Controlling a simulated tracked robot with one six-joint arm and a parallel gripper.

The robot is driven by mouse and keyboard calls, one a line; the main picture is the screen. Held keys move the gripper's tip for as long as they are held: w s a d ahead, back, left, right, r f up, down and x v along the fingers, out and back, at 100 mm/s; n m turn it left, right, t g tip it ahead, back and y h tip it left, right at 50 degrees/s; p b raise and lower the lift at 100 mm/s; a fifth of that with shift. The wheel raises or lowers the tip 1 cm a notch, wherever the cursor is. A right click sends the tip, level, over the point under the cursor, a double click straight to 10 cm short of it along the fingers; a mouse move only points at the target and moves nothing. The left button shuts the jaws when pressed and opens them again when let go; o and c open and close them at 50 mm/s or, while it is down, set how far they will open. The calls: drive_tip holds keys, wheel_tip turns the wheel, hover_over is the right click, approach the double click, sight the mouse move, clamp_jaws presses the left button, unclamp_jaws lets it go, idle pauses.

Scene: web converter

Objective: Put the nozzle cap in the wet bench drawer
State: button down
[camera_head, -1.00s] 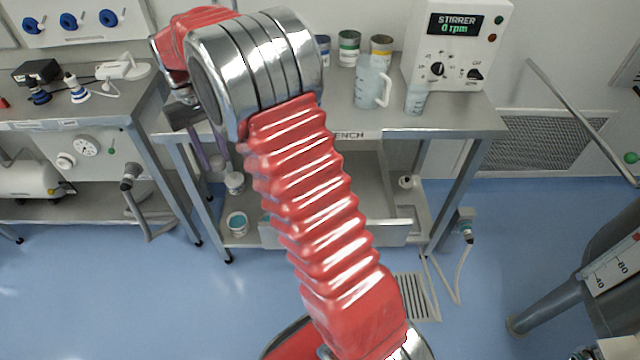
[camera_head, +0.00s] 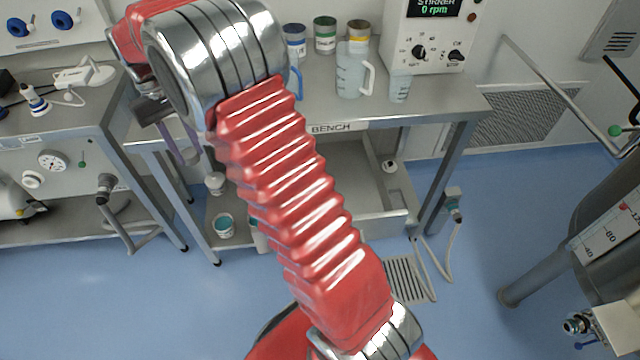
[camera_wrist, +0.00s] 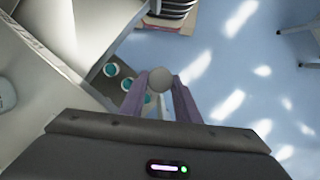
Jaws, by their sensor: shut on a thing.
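The nozzle cap (camera_wrist: 160,78) shows as a small round grey piece between the two purple fingers in the wrist view. My gripper (camera_wrist: 159,84) is shut on it. In the head view my gripper (camera_head: 180,145) hangs at the left end of the bench, and the cap cannot be made out there. The wet bench drawer (camera_head: 384,226) stands pulled out below the bench top, right of my gripper. My red arm hides its left part.
The bench top (camera_head: 440,104) holds cans, a jug (camera_head: 353,75), a beaker (camera_head: 400,88) and the stirrer (camera_head: 428,38). Pots (camera_head: 223,226) stand on the low shelf. Another bench (camera_head: 60,130) stands close at left. A tank (camera_head: 615,235) stands at right. The blue floor in front is mostly clear.

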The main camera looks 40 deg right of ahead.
drive_tip(key=s+d+f+m+t, duration=0.1)
drive_tip(key=s+d+f+m, duration=0.2)
drive_tip(key=s+d+m, duration=0.3)
drive_tip(key=s+d+f+m+t+y, duration=0.1)
drive_tip(key=s+d+m, duration=0.5)
drive_tip(key=d+m, duration=0.6)
drive_tip(key=s+d+f+m+t, duration=0.3)
drive_tip(key=s+d+f+m, duration=0.3)
drive_tip(key=d+m, duration=0.3)
drive_tip(key=shift+s+d+m+y, duration=0.25)
drive_tip(key=shift+s+m+y, duration=0.15)
drive_tip(key=shift+m, duration=0.2)
drive_tip(key=shift+f, duration=0.1)
drive_tip(key=shift+f, duration=3.1)
drive_tip(key=shift+f, duration=0.1)
drive_tip(key=shift+f, duration=1.75)
drive_tip(key=shift+f, duration=0.1)
